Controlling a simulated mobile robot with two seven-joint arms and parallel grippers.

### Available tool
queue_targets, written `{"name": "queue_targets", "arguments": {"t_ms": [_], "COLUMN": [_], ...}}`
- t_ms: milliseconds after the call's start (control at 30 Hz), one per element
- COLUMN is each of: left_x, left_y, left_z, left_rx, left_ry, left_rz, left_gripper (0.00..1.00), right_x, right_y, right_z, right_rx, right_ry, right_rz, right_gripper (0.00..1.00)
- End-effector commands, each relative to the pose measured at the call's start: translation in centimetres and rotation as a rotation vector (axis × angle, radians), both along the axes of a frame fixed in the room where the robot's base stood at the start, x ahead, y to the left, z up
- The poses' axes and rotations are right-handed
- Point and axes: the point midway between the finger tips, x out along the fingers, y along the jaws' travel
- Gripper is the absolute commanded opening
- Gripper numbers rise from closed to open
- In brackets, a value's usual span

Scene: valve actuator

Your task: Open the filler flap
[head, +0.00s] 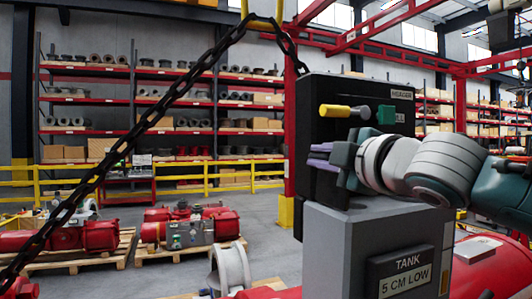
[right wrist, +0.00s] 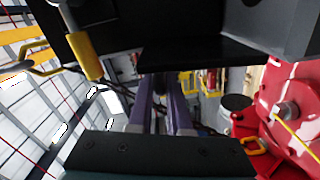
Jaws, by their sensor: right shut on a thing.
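A grey tank housing (head: 340,238) with a "TANK 5 CM LOW" sign (head: 402,277) stands right of centre in the head view. A black box (head: 322,95) with a yellow handle (head: 343,111) and a green knob (head: 386,114) rises above it. My right gripper (head: 318,155) has purple fingers and reaches in from the right, in front of the box. Its fingers (right wrist: 158,82) are shut at a dark plate-like piece (right wrist: 190,62), which looks like the filler flap. The contact and the flap's hinge are hidden. My left gripper is not in view.
A heavy dark chain (head: 120,150) hangs across the left of the head view. Red machinery (right wrist: 292,100) lies to the right in the wrist view. Pallets with red actuators (head: 190,228), a yellow railing (head: 205,178) and stocked shelves stand behind.

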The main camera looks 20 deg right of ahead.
Motion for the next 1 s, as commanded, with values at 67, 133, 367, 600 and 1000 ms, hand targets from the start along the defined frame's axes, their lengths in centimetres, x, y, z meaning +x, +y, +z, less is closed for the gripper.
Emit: {"name": "queue_targets", "arguments": {"t_ms": [67,133,367,600,1000], "left_x": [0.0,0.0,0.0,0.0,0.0], "left_y": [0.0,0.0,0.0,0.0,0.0], "left_z": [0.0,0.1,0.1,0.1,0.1], "left_rx": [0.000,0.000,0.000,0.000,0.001], "left_ry": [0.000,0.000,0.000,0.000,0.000], "left_rz": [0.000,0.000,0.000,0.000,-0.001], "left_gripper": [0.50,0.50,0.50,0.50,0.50], "right_x": [0.0,-0.1,-0.1,-0.2,-0.2], "right_y": [0.7,1.1,2.0,2.4,2.4], "right_z": [-0.3,-0.6,-1.1,-1.4,-1.5], "right_rx": [-0.056,-0.105,-0.224,-0.281,-0.292], "right_ry": [-0.001,-0.004,-0.012,-0.016,-0.015], "right_rz": [0.003,0.003,0.002,0.001,-0.001], "right_gripper": [0.00,0.00,0.00,0.00,0.00]}}
